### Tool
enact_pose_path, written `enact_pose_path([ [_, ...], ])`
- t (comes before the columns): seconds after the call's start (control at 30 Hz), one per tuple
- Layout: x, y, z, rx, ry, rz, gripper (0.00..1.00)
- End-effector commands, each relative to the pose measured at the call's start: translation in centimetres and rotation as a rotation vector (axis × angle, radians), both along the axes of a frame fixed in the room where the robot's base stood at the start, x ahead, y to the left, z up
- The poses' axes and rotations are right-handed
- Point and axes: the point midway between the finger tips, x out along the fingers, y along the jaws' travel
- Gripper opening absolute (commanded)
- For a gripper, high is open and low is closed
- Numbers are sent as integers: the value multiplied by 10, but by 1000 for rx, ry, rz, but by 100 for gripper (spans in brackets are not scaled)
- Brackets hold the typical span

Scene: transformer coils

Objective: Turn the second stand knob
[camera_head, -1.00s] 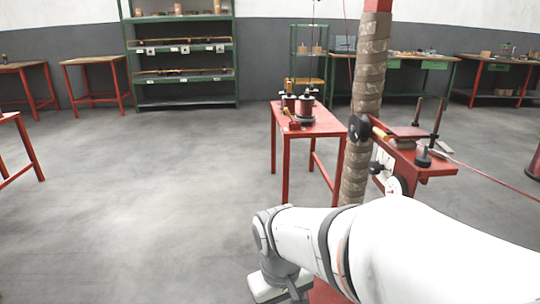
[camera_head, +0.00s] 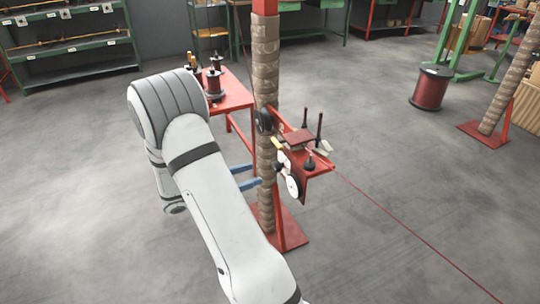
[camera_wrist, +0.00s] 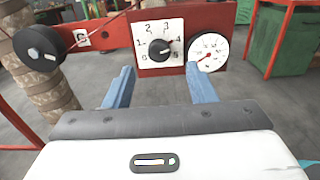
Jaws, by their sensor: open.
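A black knob (camera_wrist: 164,49) sits on a white numbered dial plate (camera_wrist: 145,30) fixed to a red panel. In the head view, the small black knob (camera_head: 279,167) and white gauge (camera_head: 293,186) show on the red stand bracket (camera_head: 316,170) at the wrapped column. My gripper (camera_wrist: 158,68) is open and empty. Its blue fingers point at the panel, one on each side below the dial, apart from the knob. They show left of the bracket (camera_head: 250,175).
A black wheel (camera_wrist: 40,47) protrudes at the panel's left, beside the wrapped column (camera_head: 265,80). A red table with coils (camera_head: 232,92) stands behind. A red wire (camera_head: 400,232) runs right from the stand. Another wrapped column (camera_head: 511,85) and a red spool (camera_head: 432,88) are at right.

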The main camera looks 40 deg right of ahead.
Motion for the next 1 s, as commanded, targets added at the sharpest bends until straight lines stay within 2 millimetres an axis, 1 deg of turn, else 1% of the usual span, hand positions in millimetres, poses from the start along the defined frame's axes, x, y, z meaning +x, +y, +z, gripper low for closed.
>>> enact_pose_path([
  [0.13,-2,-16,0,-7,8,4,51],
  [0.4,-13,-57,-1,-6,7,3,51],
  [0.5,-15,-67,-1,-5,5,4,51],
  [0.63,-16,-73,0,-5,5,7,51],
  [0.87,-16,-74,0,-5,5,8,51],
  [1.0,-16,-74,0,-5,5,8,41],
])
